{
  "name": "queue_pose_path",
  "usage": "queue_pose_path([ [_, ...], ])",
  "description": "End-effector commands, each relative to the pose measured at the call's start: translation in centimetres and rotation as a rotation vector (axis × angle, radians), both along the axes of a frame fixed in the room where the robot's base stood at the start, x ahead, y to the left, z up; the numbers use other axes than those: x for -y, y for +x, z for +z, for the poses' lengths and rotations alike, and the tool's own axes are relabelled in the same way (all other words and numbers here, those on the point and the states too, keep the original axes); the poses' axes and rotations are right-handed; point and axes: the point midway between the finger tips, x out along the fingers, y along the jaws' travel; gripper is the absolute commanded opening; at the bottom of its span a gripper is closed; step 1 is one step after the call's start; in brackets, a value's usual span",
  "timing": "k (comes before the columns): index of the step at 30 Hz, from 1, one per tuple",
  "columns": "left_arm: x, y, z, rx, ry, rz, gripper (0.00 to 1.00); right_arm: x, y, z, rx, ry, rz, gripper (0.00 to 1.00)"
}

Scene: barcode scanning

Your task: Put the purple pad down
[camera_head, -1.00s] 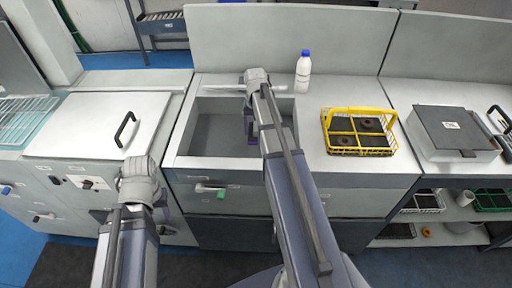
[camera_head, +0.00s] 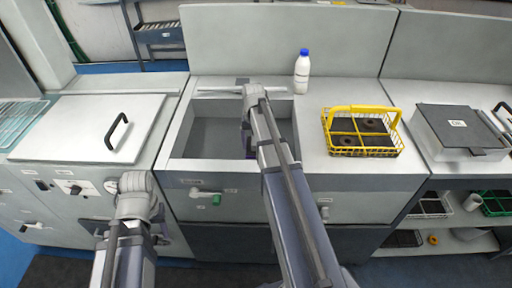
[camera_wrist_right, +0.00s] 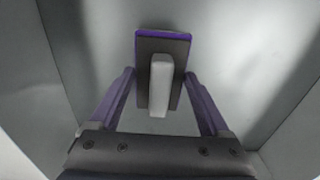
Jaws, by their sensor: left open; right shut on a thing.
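The purple pad (camera_wrist_right: 145,62) shows in the right wrist view as a dark block with a purple edge and a pale grey bar on its near face. My right gripper (camera_wrist_right: 160,88) is shut on it, with one purple finger at each side. I cannot tell whether the pad touches the basin floor. My left gripper (camera_head: 158,230) is open, low in front of the left counter and mostly hidden by its wrist.
A white bottle with a blue cap (camera_head: 302,72) stands behind the sink's right side. A yellow wire basket (camera_head: 362,151) with dark round items sits on the right counter. A grey box (camera_head: 460,130) is further right. A lid with a black handle (camera_head: 118,132) is on the left.

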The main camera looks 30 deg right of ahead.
Motion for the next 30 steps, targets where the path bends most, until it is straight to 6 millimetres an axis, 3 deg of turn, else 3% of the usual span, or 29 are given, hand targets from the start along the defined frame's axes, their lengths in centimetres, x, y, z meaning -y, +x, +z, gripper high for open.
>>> queue_pose_path([
  [17,0.0,0.0,-1.2,0.000,0.000,0.000,0.50,0.0,0.0,-1.2,0.000,0.000,0.000,0.36],
  [18,0.0,0.0,-1.2,0.000,0.000,0.000,0.50,0.0,0.0,-1.2,0.000,0.000,0.000,0.82],
  [23,0.0,0.0,-1.2,0.000,0.000,0.000,0.50,0.0,0.0,-1.2,0.000,0.000,0.000,1.00],
  [30,0.0,0.0,-1.1,0.000,0.000,0.000,0.50,0.0,0.0,-1.1,0.000,0.000,0.000,1.00],
])
